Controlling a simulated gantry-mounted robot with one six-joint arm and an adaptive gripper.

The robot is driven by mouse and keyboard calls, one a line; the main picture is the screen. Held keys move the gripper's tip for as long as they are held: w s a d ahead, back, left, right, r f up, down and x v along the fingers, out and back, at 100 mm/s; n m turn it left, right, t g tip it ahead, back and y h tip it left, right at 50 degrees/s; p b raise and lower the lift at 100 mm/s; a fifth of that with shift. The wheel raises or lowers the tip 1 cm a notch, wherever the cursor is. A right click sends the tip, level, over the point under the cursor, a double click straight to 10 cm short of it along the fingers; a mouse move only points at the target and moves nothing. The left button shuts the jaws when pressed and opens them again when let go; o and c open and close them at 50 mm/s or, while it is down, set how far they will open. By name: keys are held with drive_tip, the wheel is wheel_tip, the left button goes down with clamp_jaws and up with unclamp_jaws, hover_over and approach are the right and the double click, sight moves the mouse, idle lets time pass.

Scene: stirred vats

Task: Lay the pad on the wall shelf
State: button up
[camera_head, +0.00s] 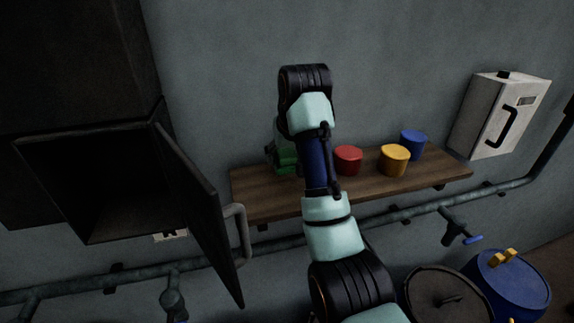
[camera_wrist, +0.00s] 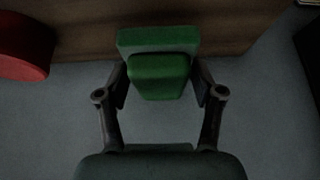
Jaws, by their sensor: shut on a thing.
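The green pad (camera_wrist: 158,76) is a block with a smaller raised part, held between the two fingers of my gripper (camera_wrist: 160,84). In the head view the pad (camera_head: 284,161) shows partly behind my arm, at the left part of the wooden wall shelf (camera_head: 262,200). My gripper is mostly hidden there by my own arm. In the wrist view the shelf (camera_wrist: 85,30) lies beyond the pad, across the top. I cannot tell whether the pad touches the shelf.
A red pot (camera_head: 347,160), a yellow pot (camera_head: 394,160) and a blue pot (camera_head: 412,145) stand on the shelf, right of my arm. A dark cabinet with an open door (camera_head: 205,215) is at left. A pipe (camera_head: 395,215) runs below the shelf. The shelf's left end looks bare.

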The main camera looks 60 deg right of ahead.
drive_tip(key=shift+f+p, duration=0.35)
drive_tip(key=shift+f, duration=1.55)
drive_tip(key=shift+f, duration=0.1)
drive_tip(key=o, duration=1.1)
drive_tip(key=shift+v, duration=2.85)
drive_tip(key=shift+w, duration=0.1)
